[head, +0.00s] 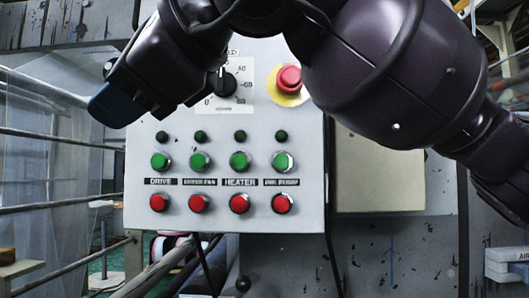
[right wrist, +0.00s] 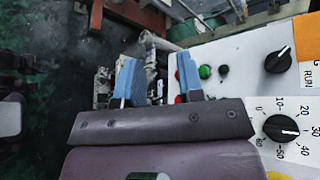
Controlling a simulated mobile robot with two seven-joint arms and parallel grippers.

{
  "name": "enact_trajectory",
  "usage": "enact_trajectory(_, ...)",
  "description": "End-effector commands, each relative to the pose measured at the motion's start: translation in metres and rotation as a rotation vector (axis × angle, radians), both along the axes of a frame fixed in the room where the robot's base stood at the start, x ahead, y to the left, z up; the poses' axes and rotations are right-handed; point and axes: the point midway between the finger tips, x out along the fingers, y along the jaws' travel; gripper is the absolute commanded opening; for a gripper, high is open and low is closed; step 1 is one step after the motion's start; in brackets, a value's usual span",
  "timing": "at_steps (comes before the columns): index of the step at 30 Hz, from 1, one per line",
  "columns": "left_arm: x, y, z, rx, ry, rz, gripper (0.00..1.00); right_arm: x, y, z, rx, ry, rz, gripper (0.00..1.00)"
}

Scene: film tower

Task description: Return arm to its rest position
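My right arm comes in from the right across the top of the head view, in front of the control panel (head: 225,221). My right gripper (head: 112,104) hangs before the panel's upper left edge, with a blue finger showing. In the right wrist view the two blue fingers of this gripper (right wrist: 158,80) stand apart with nothing held between them. The black dial knob (head: 226,83) is right beside the gripper in the head view; whether they touch cannot be told. My left gripper is not in view.
The panel carries a red mushroom button (head: 289,78) on a yellow disc, close below my arm. Rows of green buttons (head: 199,161) and red buttons (head: 198,203) sit lower down. Metal rails (head: 60,137) and clear sheeting lie at left. A beige box (head: 380,170) is at right.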

Motion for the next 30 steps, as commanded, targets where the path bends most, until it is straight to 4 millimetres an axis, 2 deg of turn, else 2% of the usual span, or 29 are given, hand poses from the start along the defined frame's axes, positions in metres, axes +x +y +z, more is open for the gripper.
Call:
enact_trajectory(1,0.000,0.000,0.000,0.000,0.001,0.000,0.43,0.002,0.003,-0.016,0.031,0.081,0.052,0.35)
enact_trajectory(6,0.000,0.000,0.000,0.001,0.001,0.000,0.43,-0.001,0.006,-0.053,0.162,0.338,0.211,0.35)
enact_trajectory(14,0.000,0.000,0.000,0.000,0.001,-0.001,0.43,-0.001,-0.006,-0.084,0.436,0.737,0.393,0.35)
enact_trajectory(22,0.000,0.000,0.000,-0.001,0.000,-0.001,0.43,0.021,-0.042,-0.103,0.800,1.139,0.499,0.35)
enact_trajectory(30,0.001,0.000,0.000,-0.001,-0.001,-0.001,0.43,0.065,-0.098,-0.133,1.236,1.503,0.512,0.35)
